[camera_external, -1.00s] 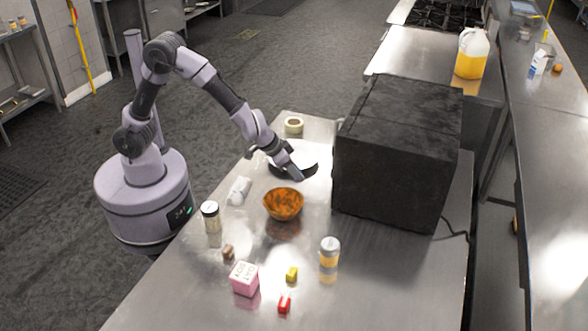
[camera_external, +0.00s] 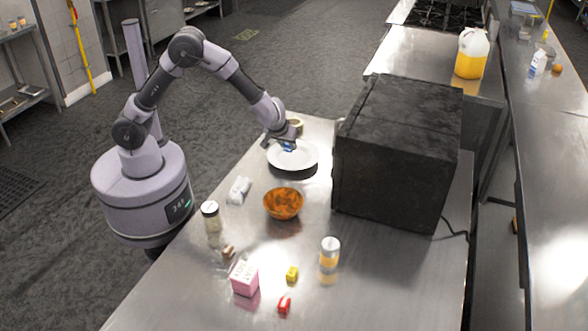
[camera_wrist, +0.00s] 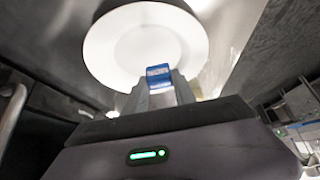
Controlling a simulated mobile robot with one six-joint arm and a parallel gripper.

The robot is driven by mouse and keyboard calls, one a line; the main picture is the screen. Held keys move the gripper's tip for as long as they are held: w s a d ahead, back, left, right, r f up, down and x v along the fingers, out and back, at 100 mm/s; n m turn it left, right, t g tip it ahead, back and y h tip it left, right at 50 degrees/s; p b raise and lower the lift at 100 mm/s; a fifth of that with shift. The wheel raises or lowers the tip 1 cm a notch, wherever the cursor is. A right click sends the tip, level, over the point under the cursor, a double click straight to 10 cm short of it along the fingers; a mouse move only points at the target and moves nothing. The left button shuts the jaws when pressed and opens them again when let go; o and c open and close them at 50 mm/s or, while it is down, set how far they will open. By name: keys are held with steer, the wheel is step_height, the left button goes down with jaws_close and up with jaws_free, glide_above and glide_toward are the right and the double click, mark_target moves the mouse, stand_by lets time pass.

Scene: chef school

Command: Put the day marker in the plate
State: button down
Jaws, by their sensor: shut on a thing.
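The day marker, a small blue block (camera_wrist: 158,73), is between my gripper's fingertips in the wrist view. It shows as a small blue patch (camera_external: 288,147) in the external view. My gripper (camera_external: 284,142) is shut on it and tilts down over the far part of the white round plate (camera_external: 304,162). In the wrist view the plate (camera_wrist: 115,45) lies behind the block and fingers (camera_wrist: 160,82). I cannot tell whether the block touches the plate.
A roll of tape (camera_external: 296,124) lies just behind the plate. A large black box-shaped appliance (camera_external: 398,150) stands to its right. An orange-brown bowl (camera_external: 283,204) is in front.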

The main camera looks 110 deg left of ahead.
steer(key=shift+w+a+f, duration=0.15)
steer(key=shift+w+a, duration=0.25)
steer(key=shift+w, duration=0.25)
steer(key=shift+w+a+f, duration=0.1)
steer(key=shift+w+f, duration=0.05)
steer(key=shift+f, duration=0.15)
steer(key=shift+f+b, duration=0.6)
steer(key=shift+f, duration=0.85)
steer(key=shift+f, duration=0.1)
steer(key=c, duration=1)
jaws_free()
steer(key=shift+c, duration=0.2)
